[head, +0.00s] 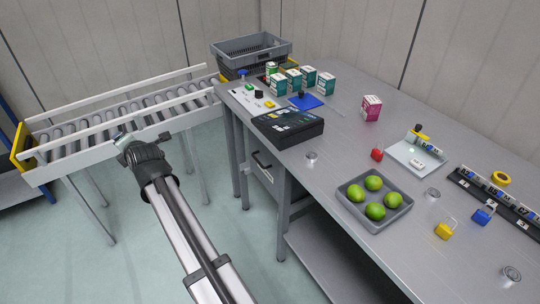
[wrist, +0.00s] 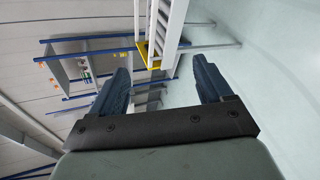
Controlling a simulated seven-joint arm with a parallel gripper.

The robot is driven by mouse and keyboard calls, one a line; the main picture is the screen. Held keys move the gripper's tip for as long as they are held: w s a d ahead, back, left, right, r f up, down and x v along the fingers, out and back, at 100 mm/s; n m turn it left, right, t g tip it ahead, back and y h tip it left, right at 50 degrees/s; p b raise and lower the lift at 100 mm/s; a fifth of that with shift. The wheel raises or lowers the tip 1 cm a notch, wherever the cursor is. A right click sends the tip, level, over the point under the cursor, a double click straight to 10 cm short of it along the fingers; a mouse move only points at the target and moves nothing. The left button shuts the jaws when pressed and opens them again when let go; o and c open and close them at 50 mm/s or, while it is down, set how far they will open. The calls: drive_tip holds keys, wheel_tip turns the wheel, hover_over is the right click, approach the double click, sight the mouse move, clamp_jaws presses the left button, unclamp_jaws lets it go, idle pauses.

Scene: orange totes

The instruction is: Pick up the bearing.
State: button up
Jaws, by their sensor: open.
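Several small round metallic pieces lie on the grey table: one near the front edge (head: 311,155), one right of the lime tray (head: 432,193) and one at the lower right (head: 511,274). The lower-right one looks ring-like and may be the bearing, but they are too small to tell apart. My gripper (head: 140,138) is off the table to the left, in front of the roller conveyor and far from these pieces. In the wrist view, my gripper (wrist: 160,72) has its two dark fingers wide apart with nothing held. No bearing shows in the wrist view.
The table (head: 345,150) carries a tray (head: 352,207) of limes, a black case (head: 287,127), small boxes (head: 371,108), padlocks (head: 444,231) and a labelled rail (head: 490,190). A grey crate (head: 250,49) stands at the back. The roller conveyor (head: 100,148) is at left.

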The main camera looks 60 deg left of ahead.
drive_tip(key=w+d+f+m+t+h, duration=0.1)
drive_tip(key=w+d+m+t+h, duration=0.15)
drive_tip(key=w, duration=1.15)
drive_tip(key=w+d+m+t+h, duration=0.15)
drive_tip(key=w+m, duration=0.25)
drive_tip(key=w, duration=1)
drive_tip(key=w+d+m+h, duration=0.1)
drive_tip(key=w+d+m, duration=0.1)
drive_tip(key=w+d, duration=0.35)
drive_tip(key=w+d+m+h, duration=0.1)
drive_tip(key=w+d+m, duration=0.1)
drive_tip(key=w, duration=0.6)
drive_tip(key=w+d+m+h, duration=0.1)
drive_tip(key=w+d+m, duration=0.1)
drive_tip(key=w+d, duration=0.35)
drive_tip(key=w+d+m+h, duration=0.3)
drive_tip(key=w+d+m, duration=0.3)
drive_tip(key=w+d, duration=1.05)
drive_tip(key=m+g+h, duration=0.1)
drive_tip(key=m+h, duration=0.2)
drive_tip(key=m, duration=0.5)
hover_over(434, 193)
drive_tip(key=f, duration=0.4)
drive_tip(key=shift+w+d+f, duration=0.15)
drive_tip(key=shift+d+f, duration=0.05)
drive_tip(key=shift+d, duration=0.05)
drive_tip(key=shift+a+f, duration=0.15)
drive_tip(key=shift+f, duration=1.35)
drive_tip(key=shift+a+f, duration=0.15)
drive_tip(key=shift+f, duration=1.35)
